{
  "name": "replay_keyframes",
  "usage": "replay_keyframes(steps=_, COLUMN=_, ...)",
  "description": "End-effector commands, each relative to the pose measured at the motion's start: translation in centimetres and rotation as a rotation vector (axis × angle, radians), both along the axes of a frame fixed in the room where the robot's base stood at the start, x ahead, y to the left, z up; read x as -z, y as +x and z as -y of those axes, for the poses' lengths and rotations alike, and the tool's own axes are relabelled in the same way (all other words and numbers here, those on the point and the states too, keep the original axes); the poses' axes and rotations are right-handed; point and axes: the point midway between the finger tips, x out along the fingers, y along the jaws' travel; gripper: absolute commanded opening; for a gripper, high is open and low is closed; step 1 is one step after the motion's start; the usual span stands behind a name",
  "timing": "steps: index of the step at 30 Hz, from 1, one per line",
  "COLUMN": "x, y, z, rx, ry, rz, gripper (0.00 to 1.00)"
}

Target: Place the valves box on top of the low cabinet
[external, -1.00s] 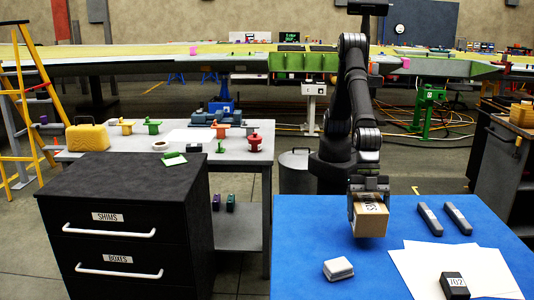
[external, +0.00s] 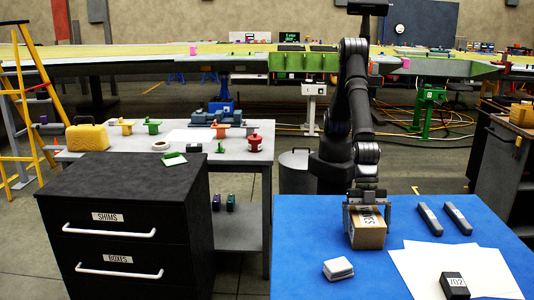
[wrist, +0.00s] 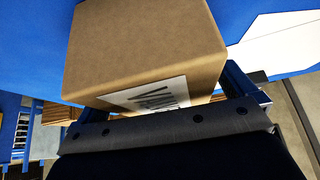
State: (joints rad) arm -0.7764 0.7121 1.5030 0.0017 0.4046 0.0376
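The valves box (external: 368,232) is a brown cardboard box with a white, partly covered label. My gripper (external: 367,212) has its fingers on both sides of it, over the blue table, and is shut on it. In the wrist view the box (wrist: 145,45) fills the upper middle, in front of the gripper (wrist: 165,110). I cannot tell whether its underside touches the table. The low cabinet (external: 125,190) is black, with drawers labelled SHIMS and BOXES, at the front left. Its dark top is bare apart from a small green-and-white item at or just beyond its back edge.
The blue table (external: 305,230) holds a small white-grey block (external: 338,269), two grey bars (external: 430,219), white sheets (external: 420,265) and a black box (external: 454,286). A grey bench (external: 240,142) with fixtures and a yellow case (external: 87,138) stands behind the cabinet. A gap separates cabinet and blue table.

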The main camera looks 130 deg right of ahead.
Motion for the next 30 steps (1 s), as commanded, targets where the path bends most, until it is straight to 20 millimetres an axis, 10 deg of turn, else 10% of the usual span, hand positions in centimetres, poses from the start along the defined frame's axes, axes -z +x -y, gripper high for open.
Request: replay_keyframes(steps=30, x=-10.7, y=-4.2, z=4.2, rx=0.000, ry=0.001, rz=0.001, gripper=1.00)
